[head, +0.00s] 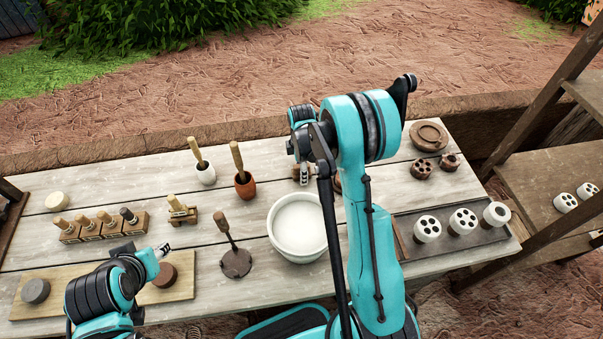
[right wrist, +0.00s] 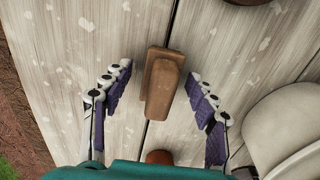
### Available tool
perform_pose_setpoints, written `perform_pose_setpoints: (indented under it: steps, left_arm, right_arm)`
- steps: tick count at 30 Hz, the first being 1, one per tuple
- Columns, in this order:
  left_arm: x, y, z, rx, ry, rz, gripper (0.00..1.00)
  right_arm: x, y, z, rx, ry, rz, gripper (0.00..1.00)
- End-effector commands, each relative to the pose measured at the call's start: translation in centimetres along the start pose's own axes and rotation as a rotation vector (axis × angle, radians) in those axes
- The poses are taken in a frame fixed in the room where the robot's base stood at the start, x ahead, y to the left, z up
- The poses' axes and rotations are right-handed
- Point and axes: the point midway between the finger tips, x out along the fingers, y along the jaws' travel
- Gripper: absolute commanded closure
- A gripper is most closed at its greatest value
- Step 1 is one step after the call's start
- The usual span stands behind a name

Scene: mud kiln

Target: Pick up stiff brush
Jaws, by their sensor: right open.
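A brown wooden block-shaped object, which looks like the stiff brush (right wrist: 162,85), lies on the grey plank table (right wrist: 60,75) in the right wrist view. Its bristles cannot be made out. My right gripper (right wrist: 160,73) is open, with one purple-padded finger on each side of it and gaps on both sides. In the head view my right gripper (head: 303,173) is over the table behind the white bowl and largely covers the brush. My left gripper (head: 162,251) is low at the left, over a wooden board; its jaws are too small to read.
The white bowl (head: 298,228) stands just in front of my right gripper. A terracotta cup with a wooden handle (head: 245,185) is left of it. Handled tools in a block (head: 98,230), white perforated cylinders (head: 463,221) and a right-hand shelf (head: 555,180) surround the work area.

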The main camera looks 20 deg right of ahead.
Motion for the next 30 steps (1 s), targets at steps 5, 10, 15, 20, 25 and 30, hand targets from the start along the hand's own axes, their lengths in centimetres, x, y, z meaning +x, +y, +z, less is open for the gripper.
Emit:
perform_pose_setpoints:
  steps: [5,10,15,20,25,30]
  left_arm:
    - [-0.1,0.0,-0.1,0.0,0.0,0.0,0.6]
    - [-0.1,0.0,-0.1,0.0,0.0,0.0,0.6]
    - [-0.1,0.0,-0.1,0.0,0.0,0.0,0.6]
    - [-0.1,0.0,-0.1,0.0,0.0,0.0,0.6]
    - [-0.5,0.0,-0.3,0.0,0.0,0.0,0.6]
    - [-1.3,0.0,-0.9,0.0,0.0,0.0,0.6]
  right_arm:
    - [-0.1,0.0,0.0,0.0,0.0,0.0,0.57]
    - [-0.1,0.0,0.0,0.0,0.0,0.0,0.96]
    - [-0.1,0.0,0.0,0.0,0.0,0.0,1.0]
    - [-0.2,0.0,0.0,0.0,0.0,0.0,1.0]
    - [-1.4,0.0,0.0,0.0,0.0,0.0,1.0]
    - [-4.0,0.0,0.0,0.0,0.0,0.0,1.0]
